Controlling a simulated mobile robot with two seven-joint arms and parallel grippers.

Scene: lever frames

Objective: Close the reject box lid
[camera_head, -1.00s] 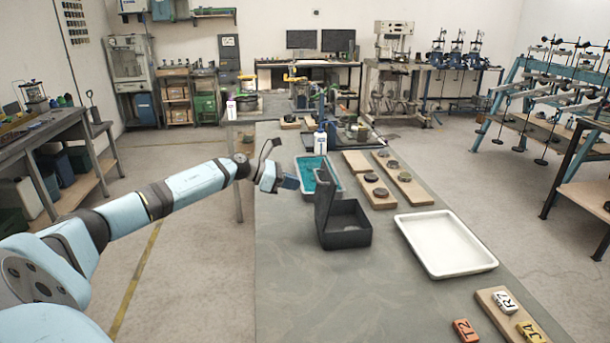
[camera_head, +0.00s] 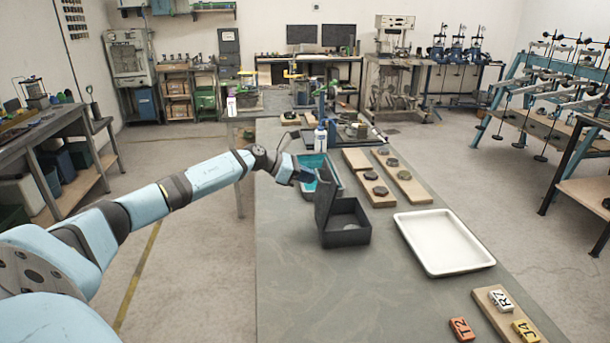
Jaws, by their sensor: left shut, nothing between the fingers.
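The reject box (camera_head: 345,237) is a dark grey box on the bench, with a round grey thing lying inside. Its lid (camera_head: 325,198) stands up, open, hinged on the box's left side and leaning a little. My left gripper (camera_head: 309,177) is shut and empty. It is just behind the lid's upper edge, on the far left side; I cannot tell whether it touches the lid. My right gripper is out of view.
A teal tray (camera_head: 310,160) lies behind the lid, partly hidden by my gripper. Wooden boards (camera_head: 409,187) with dark round parts lie beyond the box. A white tray (camera_head: 443,243) is to its right.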

